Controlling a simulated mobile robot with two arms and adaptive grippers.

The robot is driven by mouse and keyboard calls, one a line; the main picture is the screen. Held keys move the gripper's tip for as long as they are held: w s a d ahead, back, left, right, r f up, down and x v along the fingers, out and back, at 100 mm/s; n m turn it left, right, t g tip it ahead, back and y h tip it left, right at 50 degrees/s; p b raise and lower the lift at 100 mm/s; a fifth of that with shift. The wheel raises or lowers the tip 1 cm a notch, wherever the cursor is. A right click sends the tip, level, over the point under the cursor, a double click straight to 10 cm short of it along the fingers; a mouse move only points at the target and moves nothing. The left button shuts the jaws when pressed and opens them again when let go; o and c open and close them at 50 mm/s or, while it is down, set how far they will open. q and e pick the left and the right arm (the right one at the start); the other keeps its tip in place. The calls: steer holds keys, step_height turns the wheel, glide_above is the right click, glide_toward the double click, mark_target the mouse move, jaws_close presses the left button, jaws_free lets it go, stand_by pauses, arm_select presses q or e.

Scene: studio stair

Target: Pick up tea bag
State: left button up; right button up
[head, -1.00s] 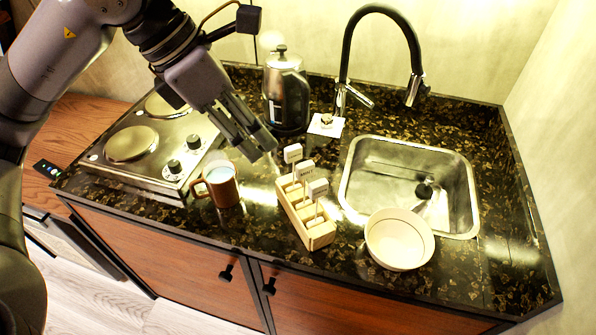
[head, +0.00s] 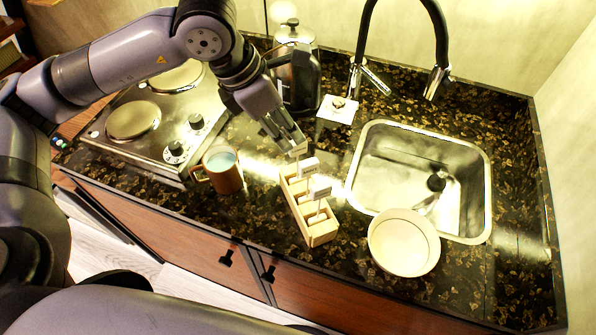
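Several white tea bag tags stand upright on thin stems in a slotted wooden holder (head: 318,235) on the dark counter. The front tag (head: 319,186) and the middle tag (head: 308,167) are clear to see. The rear tea bag tag (head: 298,150) is partly hidden by my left gripper (head: 291,142). That gripper points down from the upper left, with its fingertips right at the rear tag. Its two fingers look parted, with a narrow gap; I cannot tell whether they touch the tag. My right gripper is out of view.
A brown mug (head: 223,176) with pale contents stands left of the holder. A white bowl (head: 404,243) and a steel sink (head: 470,200) lie to the right. Behind are a kettle (head: 299,85), a small item on a white square (head: 337,109) and a hob (head: 150,125).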

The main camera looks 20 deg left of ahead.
mark_target(298, 152)
arm_select(q)
steer(key=p+x, duration=0.2)
steer(key=x, duration=0.3)
steer(key=shift+s+d+f+p, duration=0.1)
steer(key=shift+d+f+p, duration=0.05)
steer(key=shift+d+p, duration=0.2)
steer(key=shift+d+f, duration=0.1)
steer(key=shift+f, duration=0.35)
steer(key=shift+c, duration=0.6)
jaws_close()
